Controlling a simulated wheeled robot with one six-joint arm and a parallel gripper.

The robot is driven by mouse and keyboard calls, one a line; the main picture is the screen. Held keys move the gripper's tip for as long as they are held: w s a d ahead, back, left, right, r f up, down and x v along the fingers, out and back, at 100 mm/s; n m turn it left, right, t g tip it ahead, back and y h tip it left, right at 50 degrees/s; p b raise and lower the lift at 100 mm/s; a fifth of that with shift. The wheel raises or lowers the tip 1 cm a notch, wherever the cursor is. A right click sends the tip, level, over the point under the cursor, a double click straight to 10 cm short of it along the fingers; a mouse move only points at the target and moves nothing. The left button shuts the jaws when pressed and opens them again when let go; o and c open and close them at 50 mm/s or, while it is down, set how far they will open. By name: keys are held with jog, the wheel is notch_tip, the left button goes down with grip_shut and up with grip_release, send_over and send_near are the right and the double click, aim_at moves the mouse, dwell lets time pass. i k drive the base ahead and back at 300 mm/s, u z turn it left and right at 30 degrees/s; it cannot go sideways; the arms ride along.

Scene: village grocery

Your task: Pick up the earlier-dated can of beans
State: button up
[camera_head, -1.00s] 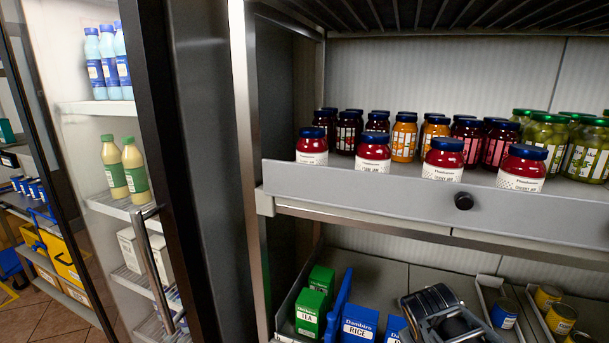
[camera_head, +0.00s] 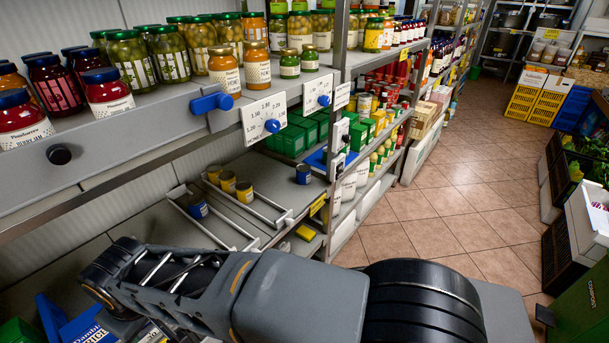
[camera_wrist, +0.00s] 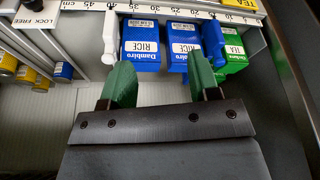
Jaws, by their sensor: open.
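Small cans stand on the lower shelf. The wrist view shows yellow cans (camera_wrist: 25,75) and a blue can (camera_wrist: 63,71) at the left edge. No can's contents or date is legible, so I cannot tell which is earlier-dated beans. My gripper (camera_wrist: 162,82) is open and empty, its green fingertips apart, left of none of the cans but to their right in the wrist view, near the rice boxes.
Blue rice boxes (camera_wrist: 141,45) and a green tea box (camera_wrist: 233,48) stand ahead of my gripper. A numbered rail (camera_wrist: 160,10) runs beyond them. Jars fill the upper shelf (camera_head: 130,120) above my arm. The tiled aisle (camera_head: 440,200) is clear at right.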

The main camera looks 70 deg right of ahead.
aim_at(303, 170)
jog(key=z, duration=4.2)
jog(key=i, duration=1.8)
jog(key=u, duration=4.25)
jog(key=i, duration=0.45)
jog(key=u, duration=0.05)
